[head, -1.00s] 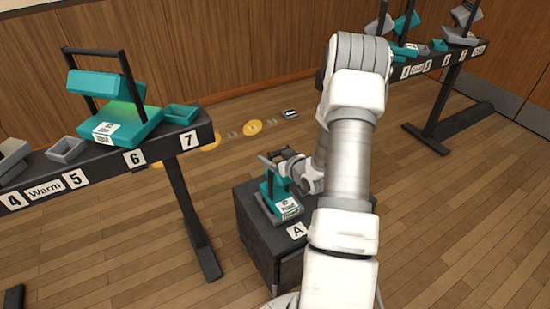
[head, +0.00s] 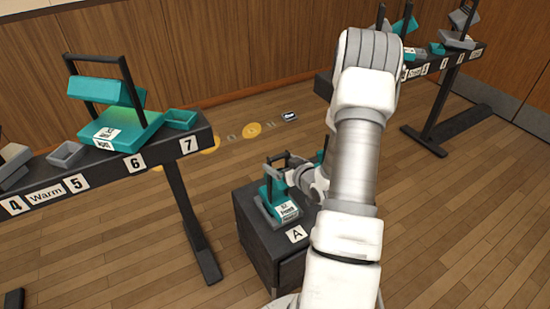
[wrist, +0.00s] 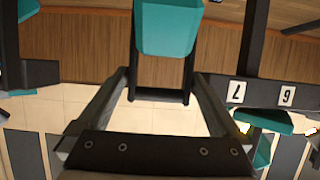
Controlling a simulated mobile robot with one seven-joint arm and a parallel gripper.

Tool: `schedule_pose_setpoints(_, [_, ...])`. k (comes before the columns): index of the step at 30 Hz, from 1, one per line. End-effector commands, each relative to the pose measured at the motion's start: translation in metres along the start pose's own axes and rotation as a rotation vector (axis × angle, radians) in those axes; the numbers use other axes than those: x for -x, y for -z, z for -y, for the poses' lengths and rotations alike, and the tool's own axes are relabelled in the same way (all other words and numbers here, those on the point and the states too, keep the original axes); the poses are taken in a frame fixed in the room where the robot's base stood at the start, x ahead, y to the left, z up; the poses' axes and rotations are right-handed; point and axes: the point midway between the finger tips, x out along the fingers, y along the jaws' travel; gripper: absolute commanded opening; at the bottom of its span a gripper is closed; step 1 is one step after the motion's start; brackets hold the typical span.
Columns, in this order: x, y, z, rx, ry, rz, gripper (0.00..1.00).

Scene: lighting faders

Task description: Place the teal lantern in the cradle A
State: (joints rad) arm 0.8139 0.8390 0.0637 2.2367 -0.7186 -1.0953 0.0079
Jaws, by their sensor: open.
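The teal lantern (head: 273,195) with a dark handle frame stands upright in the grey cradle A (head: 291,217), on top of a dark box with an "A" label. My gripper (head: 303,175) is beside the lantern's upper part, on its right in the head view. In the wrist view my gripper (wrist: 160,85) has its fingers spread wide, with the lantern's dark handle frame and teal body (wrist: 168,30) beyond and between them. I cannot tell whether a finger touches the handle. My forearm hides the right side of the box.
A dark rail (head: 110,160) at left holds a larger teal lantern (head: 120,130), a teal tray (head: 181,119) and a grey tray (head: 66,153). Another rail (head: 440,62) with teal and grey pieces stands at back right. Another teal thing (head: 320,155) shows partly behind my arm.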

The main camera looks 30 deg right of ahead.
Motion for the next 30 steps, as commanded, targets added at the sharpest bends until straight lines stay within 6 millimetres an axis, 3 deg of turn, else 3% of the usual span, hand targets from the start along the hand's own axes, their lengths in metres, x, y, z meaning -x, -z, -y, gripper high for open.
schedule_pose_setpoints(1, [0.014,0.003,-0.001,-0.002,-0.003,0.0,1.0])
schedule_pose_setpoints(6, [0.048,0.002,0.0,-0.002,-0.002,0.0,1.0])
schedule_pose_setpoints(12, [0.071,0.001,0.0,-0.001,-0.001,-0.001,1.0])
schedule_pose_setpoints(30, [0.075,0.0,0.0,0.0,0.0,-0.001,1.0])
